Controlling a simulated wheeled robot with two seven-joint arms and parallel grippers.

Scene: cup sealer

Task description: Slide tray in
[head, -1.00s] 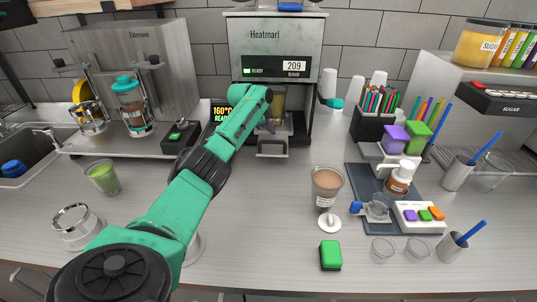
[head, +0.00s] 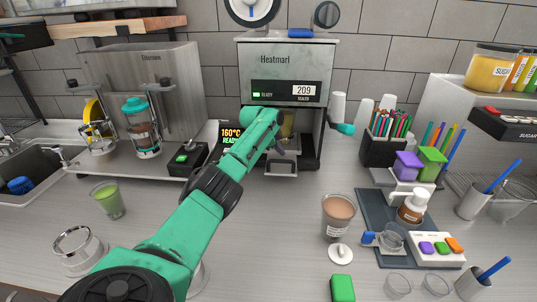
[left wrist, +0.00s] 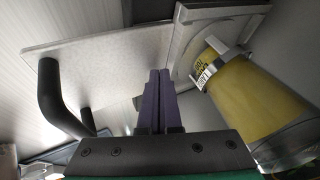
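The cup sealer (head: 290,65) stands against the back wall with its display lit. Its tray sticks out low at the front, with its handle (head: 281,169) toward me. A yellow-filled cup (head: 287,125) is at the tray, partly hidden by my arm. In the left wrist view the cup (left wrist: 250,95) sits in a square holder beside a pale plate (left wrist: 110,45). A dark bent handle (left wrist: 50,95) shows at left there. My left gripper (left wrist: 158,90) has its purple fingers together, near the holder; contact cannot be told. It also shows in the head view (head: 280,148), mostly hidden.
The sealer's teal-tipped lever (head: 345,129) is at its right side. A dark box with a green button (head: 182,158) stands left of it. A brown drink cup (head: 337,216) stands at front right.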

